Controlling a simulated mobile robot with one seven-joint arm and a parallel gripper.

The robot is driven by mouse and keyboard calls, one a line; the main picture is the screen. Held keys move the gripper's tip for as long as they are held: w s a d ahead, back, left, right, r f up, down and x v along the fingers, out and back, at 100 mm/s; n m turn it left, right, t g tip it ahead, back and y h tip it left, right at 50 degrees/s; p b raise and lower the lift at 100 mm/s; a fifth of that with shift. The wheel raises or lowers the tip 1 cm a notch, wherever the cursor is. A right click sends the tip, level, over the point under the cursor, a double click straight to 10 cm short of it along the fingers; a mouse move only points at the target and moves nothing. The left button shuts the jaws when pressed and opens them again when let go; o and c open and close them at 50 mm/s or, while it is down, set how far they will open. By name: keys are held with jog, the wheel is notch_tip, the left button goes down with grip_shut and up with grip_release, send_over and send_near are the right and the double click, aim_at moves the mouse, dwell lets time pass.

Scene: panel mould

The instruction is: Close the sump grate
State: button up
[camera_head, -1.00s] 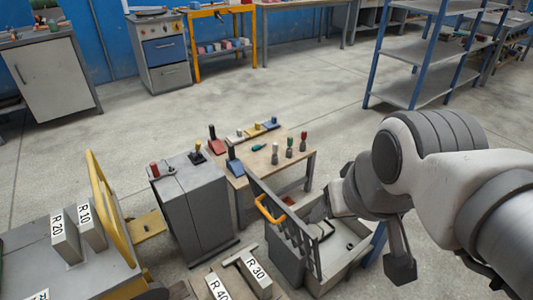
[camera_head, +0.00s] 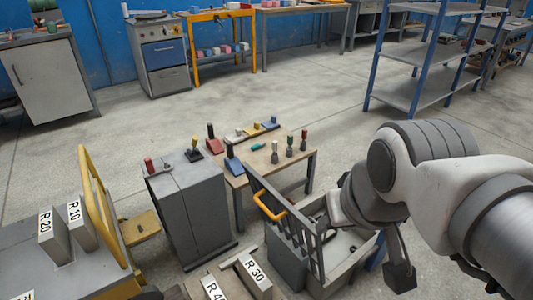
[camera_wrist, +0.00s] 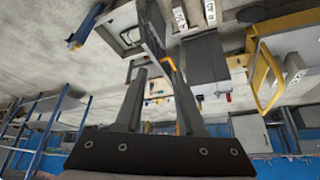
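The sump grate (camera_head: 284,228), a dark barred panel with an orange handle (camera_head: 268,206), stands raised and tilted at the left side of a grey open sump box (camera_head: 352,262). The grate (camera_wrist: 153,27) also shows in the wrist view, which is upside down, with its orange handle (camera_wrist: 171,64) near the tip of my right-hand finger. My gripper (camera_wrist: 160,78) has its two fingers spread apart with nothing visibly clamped between them. I cannot tell whether a finger touches the handle.
A grey cabinet (camera_head: 190,215) stands left of the grate, and a small wooden table (camera_head: 262,170) with coloured-handled tools stands behind it. Labelled weights, R 30 (camera_head: 253,277) among them, lie in front. A blue-legged shelf (camera_head: 425,85) stands at the back right. Open floor lies beyond the table.

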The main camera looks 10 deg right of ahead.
jog(key=shift+w+n, duration=0.3)
jog(key=shift+w, duration=0.15)
jog(key=shift+c, duration=1.2)
jog(key=w+n+g+p, duration=0.1)
jog(key=w+f+n+g+h, duration=0.1)
jog(key=w, duration=0.1)
jog(key=w+a+f+n+p, duration=0.1)
jog(key=w, duration=0.1)
jog(key=shift+w+f+n+g+p, duration=0.1)
jog(key=shift+w+n+g+p, duration=0.2)
jog(key=shift+g+p, duration=0.1)
grip_shut()
jog(key=w+a+f+n+g+h+p, duration=0.1)
jog(key=w+a+f+n+h+p, duration=0.2)
jog(key=w+f+n, duration=0.25)
jog(key=n+t+h+p, duration=0.4)
jog(key=n+h+p, duration=0.15)
jog(key=n, duration=0.85)
send_near(298, 221)
jog(key=shift+h, duration=0.35)
jog(key=b+x, duration=0.3)
jog(key=f+b+x, duration=0.1)
jog(key=x, duration=0.1)
jog(key=shift+s+a, duration=0.1)
jog(key=shift+a, duration=0.2)
jog(key=shift+w+d+r, duration=0.2)
jog(key=shift+d, duration=0.15)
